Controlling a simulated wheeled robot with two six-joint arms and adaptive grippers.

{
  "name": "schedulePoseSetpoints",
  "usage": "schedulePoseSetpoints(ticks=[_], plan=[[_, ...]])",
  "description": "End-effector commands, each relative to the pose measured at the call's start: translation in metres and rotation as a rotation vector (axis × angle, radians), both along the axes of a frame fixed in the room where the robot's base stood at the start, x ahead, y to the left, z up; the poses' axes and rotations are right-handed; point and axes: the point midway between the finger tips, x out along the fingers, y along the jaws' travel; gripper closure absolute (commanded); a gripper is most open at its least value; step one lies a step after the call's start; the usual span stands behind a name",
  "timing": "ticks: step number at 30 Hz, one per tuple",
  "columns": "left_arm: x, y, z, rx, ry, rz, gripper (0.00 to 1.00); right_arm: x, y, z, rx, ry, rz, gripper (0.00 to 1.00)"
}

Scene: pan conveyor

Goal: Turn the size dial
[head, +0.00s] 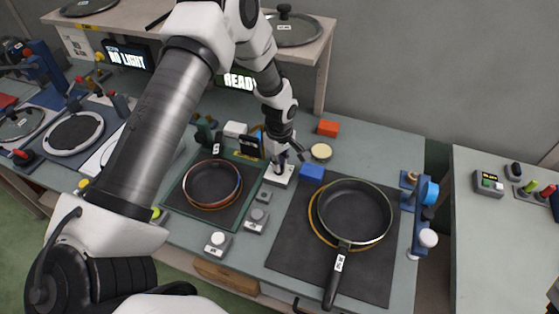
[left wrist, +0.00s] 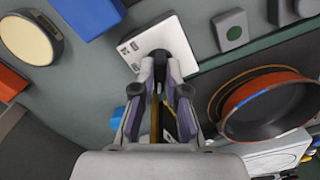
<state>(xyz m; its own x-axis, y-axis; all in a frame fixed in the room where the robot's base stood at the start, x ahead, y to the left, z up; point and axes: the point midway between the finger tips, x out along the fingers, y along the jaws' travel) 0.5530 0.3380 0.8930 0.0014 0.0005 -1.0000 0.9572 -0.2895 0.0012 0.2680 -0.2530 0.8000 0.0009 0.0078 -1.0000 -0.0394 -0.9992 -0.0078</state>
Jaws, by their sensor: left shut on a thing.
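The size dial is a white box (head: 279,178) with a dark knob on top. It stands on the bench between the two pan mats. In the left wrist view the box (left wrist: 179,32) shows printed marks along one edge, and its black knob (left wrist: 160,62) sits between my fingertips. My left gripper (head: 280,160) reaches down onto the dial from above; in the left wrist view its fingers (left wrist: 161,88) are closed around the knob. The fingers and arm hide much of the knob, so its setting cannot be read. My right gripper is not in view.
A blue block (head: 312,173) stands close right of the dial. A pan (head: 212,184) is on the left mat and a larger pan (head: 354,211) on the right mat. Button boxes (head: 257,219) stand in front. A sign (head: 238,81) reads READY, partly covered by my arm.

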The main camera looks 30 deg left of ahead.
Motion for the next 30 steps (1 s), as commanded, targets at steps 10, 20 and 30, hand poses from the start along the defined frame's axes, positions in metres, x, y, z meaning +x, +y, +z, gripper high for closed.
schedulePoseSetpoints(ticks=[10, 20, 30], plan=[[-0.002, 0.000, -0.002, 0.000, 0.005, 0.007, 1.00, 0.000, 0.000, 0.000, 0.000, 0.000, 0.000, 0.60], [-0.001, 0.000, -0.001, 0.000, 0.003, 0.006, 0.62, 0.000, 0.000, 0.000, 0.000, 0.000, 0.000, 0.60], [0.001, 0.000, 0.033, -0.001, -0.002, 0.007, 0.62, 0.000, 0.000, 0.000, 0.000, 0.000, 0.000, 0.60]])
